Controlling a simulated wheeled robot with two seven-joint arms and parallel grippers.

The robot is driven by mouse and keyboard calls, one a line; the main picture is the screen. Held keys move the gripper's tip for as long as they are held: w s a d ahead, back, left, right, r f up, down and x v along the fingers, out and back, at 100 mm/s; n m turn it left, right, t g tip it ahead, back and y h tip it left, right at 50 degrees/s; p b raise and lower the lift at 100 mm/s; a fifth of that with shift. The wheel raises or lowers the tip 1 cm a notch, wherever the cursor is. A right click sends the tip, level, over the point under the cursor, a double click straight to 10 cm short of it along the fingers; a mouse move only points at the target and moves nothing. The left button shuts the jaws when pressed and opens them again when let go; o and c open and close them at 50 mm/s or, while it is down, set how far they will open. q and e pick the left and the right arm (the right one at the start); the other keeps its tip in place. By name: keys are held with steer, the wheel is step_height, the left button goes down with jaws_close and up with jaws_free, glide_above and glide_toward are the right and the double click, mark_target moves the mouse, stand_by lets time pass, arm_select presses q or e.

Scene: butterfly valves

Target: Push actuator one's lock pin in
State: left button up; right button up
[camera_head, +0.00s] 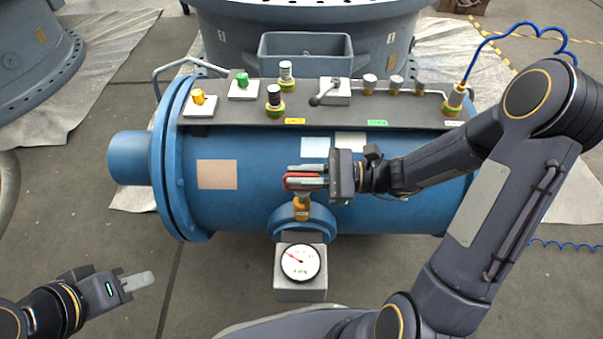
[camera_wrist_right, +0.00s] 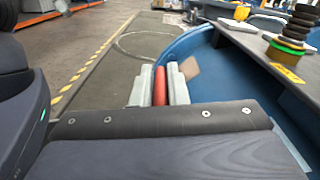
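A blue cylindrical actuator (camera_head: 260,160) lies across the middle of the head view with a dark plate (camera_head: 345,112) along its top. On the plate stand a black ribbed knob (camera_head: 273,99) with a green and yellow base and a grey knob (camera_head: 286,74). Which part is the lock pin cannot be told. My right gripper (camera_head: 306,177) is in front of the cylinder, its fingers on both sides of a red handle (camera_head: 296,183) above a brass fitting. In the right wrist view the red handle (camera_wrist_right: 160,86) fills the gap between the fingers. My left gripper (camera_head: 138,281) is low at the left, apart from everything.
A yellow button (camera_head: 198,97), a green button (camera_head: 242,79), a small lever (camera_head: 330,92) and several brass fittings sit on the plate. A gauge (camera_head: 300,262) is below the red handle. A blue hose (camera_head: 500,36) rises at the right.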

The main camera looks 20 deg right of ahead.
jaws_close()
step_height(320, 180, down, 4)
steer(key=b, duration=0.2)
steer(key=shift+w+f+b, duration=0.1)
steer(key=shift+b, duration=0.2)
steer(key=shift+d, duration=0.1)
steer(key=o, duration=0.5)
jaws_free()
steer(key=shift+o, duration=0.2)
steer(key=p+v, duration=0.2)
steer(key=v, duration=0.5)
steer(key=shift+d+p, duration=0.3)
steer(key=shift+d, duration=0.05)
